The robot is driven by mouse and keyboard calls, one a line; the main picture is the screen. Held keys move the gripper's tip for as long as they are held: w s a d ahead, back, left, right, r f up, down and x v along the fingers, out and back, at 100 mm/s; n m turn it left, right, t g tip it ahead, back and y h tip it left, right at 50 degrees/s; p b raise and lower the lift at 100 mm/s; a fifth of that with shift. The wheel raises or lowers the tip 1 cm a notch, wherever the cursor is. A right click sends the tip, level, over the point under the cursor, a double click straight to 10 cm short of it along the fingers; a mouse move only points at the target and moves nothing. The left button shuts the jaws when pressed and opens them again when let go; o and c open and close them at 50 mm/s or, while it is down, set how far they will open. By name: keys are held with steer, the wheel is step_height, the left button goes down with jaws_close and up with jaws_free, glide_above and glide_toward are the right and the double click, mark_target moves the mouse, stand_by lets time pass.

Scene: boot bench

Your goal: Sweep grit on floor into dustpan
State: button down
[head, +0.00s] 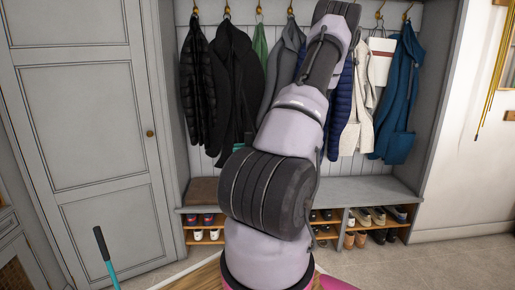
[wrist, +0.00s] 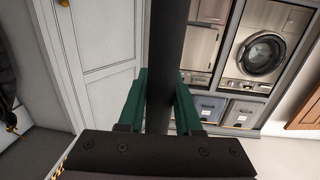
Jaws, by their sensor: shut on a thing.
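In the wrist view my gripper (wrist: 161,88) has green fingers on either side of a dark, straight bar (wrist: 172,40), and it is shut on it. The bar runs up the middle of the view, and its ends are not visible. In the head view my arm hides the gripper and whatever it holds. A teal stick with a black grip (head: 103,246) rises at the lower left, apart from my arm; its lower end is out of view. I cannot tell which tool it belongs to. No grit and no dustpan can be made out in either view.
A grey boot bench (head: 375,188) with shoes in cubbies stands ahead, under hooks with several coats (head: 232,75). A grey cupboard door (head: 95,130) is at left. Tiled floor (head: 425,265) is clear at lower right. The wrist view shows a washing machine (wrist: 262,54) and storage boxes (wrist: 242,113).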

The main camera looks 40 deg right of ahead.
steer(key=shift+w+a+m+t+h, duration=0.2)
steer(key=shift+w+a, duration=3.7)
steer(key=shift+a, duration=2.45)
steer(key=shift+w+a+m+t+h, duration=0.2)
steer(key=shift+w+a, duration=3.65)
steer(key=shift+a, duration=2.45)
steer(key=shift+w+a+m+t+h, duration=0.2)
steer(key=shift+w+a, duration=3.7)
steer(key=shift+a, duration=2.45)
steer(key=s+d+r, duration=0.2)
steer(key=d+r, duration=0.1)
steer(key=r, duration=0.1)
steer(key=shift+s+r, duration=0.15)
steer(key=shift+r, duration=0.15)
steer(key=shift+d, duration=0.15)
steer(key=s+d+m+t+h, duration=0.2)
steer(key=d+m+t+h, duration=0.2)
steer(key=d, duration=0.9)
steer(key=f+m+h, duration=0.1)
steer(key=h, duration=0.1)
steer(key=shift+d+h, duration=0.2)
steer(key=shift+h, duration=0.2)
